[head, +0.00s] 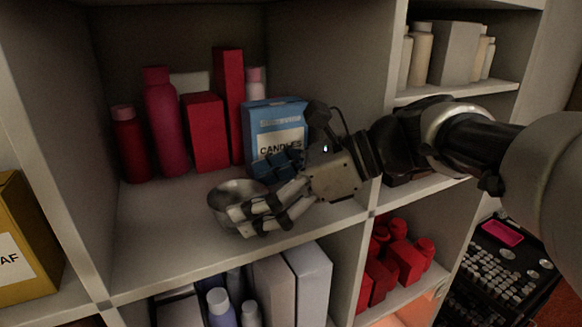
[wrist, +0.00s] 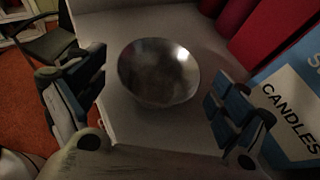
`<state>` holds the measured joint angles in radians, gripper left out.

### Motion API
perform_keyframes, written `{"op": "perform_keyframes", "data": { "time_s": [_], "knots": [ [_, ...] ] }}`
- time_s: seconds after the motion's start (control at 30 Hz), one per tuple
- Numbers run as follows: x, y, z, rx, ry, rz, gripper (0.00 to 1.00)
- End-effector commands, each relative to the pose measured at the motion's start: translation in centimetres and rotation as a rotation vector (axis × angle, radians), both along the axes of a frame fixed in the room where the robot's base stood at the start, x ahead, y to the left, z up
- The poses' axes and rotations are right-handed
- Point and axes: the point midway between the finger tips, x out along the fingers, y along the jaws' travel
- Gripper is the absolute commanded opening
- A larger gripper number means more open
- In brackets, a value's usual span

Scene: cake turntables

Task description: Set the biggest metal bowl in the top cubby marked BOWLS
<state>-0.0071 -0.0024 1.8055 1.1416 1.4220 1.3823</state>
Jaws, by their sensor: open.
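A metal bowl (head: 222,196) sits upright on the shelf board of a large cubby, near its front. In the wrist view the bowl (wrist: 158,72) lies between my two open fingers, with gaps on both sides, and looks empty. My gripper (head: 256,198) reaches in from the right and covers the bowl's right side in the head view. In the wrist view my gripper (wrist: 158,98) is open around the bowl without visible contact. No label reading BOWLS shows, and no other metal bowl is in view for comparing size.
A blue CANDLES box (head: 275,122) stands close behind my gripper. Red bottles and boxes (head: 204,130) line the cubby's back. A divider (head: 384,110) stands to the right. The shelf's left front (head: 145,250) is clear. Bottles and pale boxes (head: 305,280) fill the cubby below.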

Motion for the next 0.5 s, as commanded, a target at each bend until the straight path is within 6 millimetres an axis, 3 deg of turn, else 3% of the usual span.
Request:
{"op": "perform_keyframes", "data": {
  "time_s": [0.23,0.5],
  "knots": [
    [0.0,-0.1,0.5,0.0,-0.001,0.0,0.93],
    [0.0,-4.0,2.3,0.001,-0.003,-0.005,0.93]
  ]
}}
